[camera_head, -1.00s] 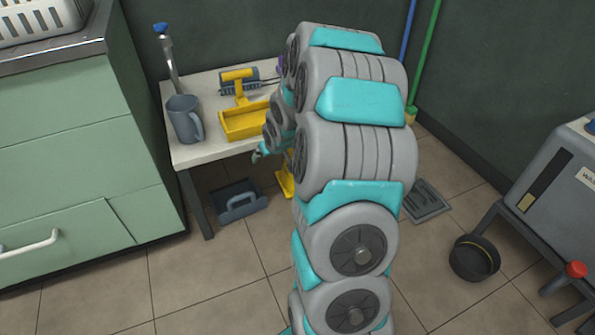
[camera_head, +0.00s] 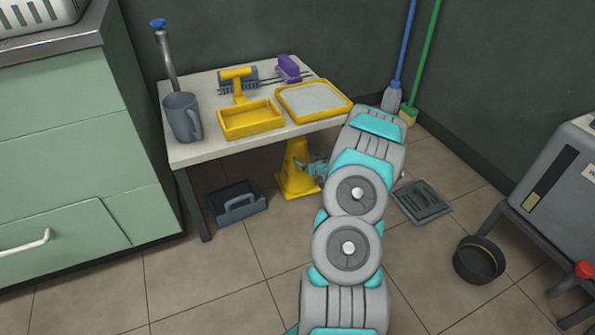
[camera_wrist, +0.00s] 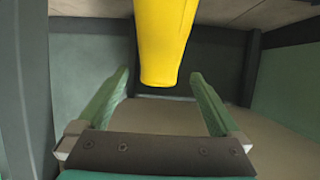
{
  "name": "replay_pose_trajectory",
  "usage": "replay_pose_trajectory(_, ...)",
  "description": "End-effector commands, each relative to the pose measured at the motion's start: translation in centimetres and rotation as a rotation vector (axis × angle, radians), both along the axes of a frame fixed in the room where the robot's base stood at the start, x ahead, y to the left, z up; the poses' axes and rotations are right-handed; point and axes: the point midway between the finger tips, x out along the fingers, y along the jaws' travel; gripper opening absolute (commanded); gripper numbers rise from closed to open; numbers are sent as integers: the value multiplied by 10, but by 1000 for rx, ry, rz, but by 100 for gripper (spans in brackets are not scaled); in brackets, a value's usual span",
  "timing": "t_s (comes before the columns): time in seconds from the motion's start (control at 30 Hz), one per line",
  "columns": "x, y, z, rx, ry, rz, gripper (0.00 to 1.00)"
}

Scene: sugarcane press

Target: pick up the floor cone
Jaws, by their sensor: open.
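The yellow floor cone (camera_head: 296,172) stands upright on the tiles under the white table, with a dark marking on its side. My gripper (camera_head: 314,170) is beside the cone's right side, low under the table edge, partly hidden by my arm. In the wrist view the cone (camera_wrist: 165,35) comes down from the top edge, its narrow end between the two green fingers of my gripper (camera_wrist: 160,76). The fingers are spread apart, with a gap visible on each side of the cone. I cannot tell how deep the cone sits between them.
The white table (camera_head: 225,150) holds a grey mug (camera_head: 183,118), yellow trays (camera_head: 250,119) and brushes. A dark dustpan (camera_head: 238,202) lies under it. A floor drain (camera_head: 422,202) and black bowl (camera_head: 478,260) are to the right. Open tiles lie in front.

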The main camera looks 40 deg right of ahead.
Motion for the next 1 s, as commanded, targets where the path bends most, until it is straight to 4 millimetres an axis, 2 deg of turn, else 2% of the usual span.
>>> replay_pose_trajectory(0.4,63,-18,-1,-2,5,1,100)
replay_pose_trajectory(0.57,78,-23,1,-1,1,0,100)
replay_pose_trajectory(0.77,85,-25,-1,0,3,1,100)
replay_pose_trajectory(1.0,111,-32,-4,0,5,1,100)
